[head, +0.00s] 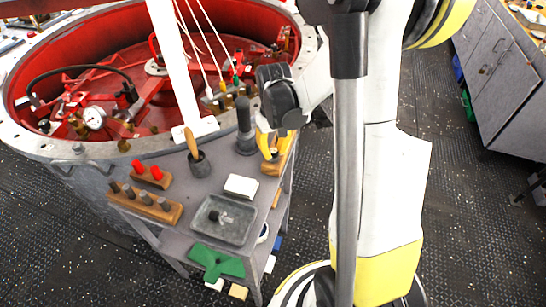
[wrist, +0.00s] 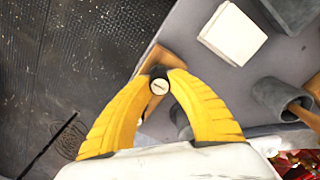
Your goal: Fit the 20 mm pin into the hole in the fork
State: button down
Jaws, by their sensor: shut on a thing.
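My gripper (head: 268,152) is at the right edge of the grey bench, its yellow fingers pointing down. In the wrist view my gripper (wrist: 160,80) is shut on a dark round pin (wrist: 159,86) with a light, slotted end face. The pin's lower part is hidden, and I cannot tell its size. A wooden block (wrist: 147,104) lies directly below the pin; it also shows under the fingers in the head view (head: 272,168). I cannot tell whether the pin touches the block. I cannot make out the fork or its hole clearly in either view.
A wooden rack (head: 130,197) holds several dark pins. A grey tray (head: 205,232) holds a small dark part. A large red-lined ring (head: 90,25) stands behind.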

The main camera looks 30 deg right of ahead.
jog(key=shift+r+p, duration=1.9)
jog(key=shift+r, duration=0.8)
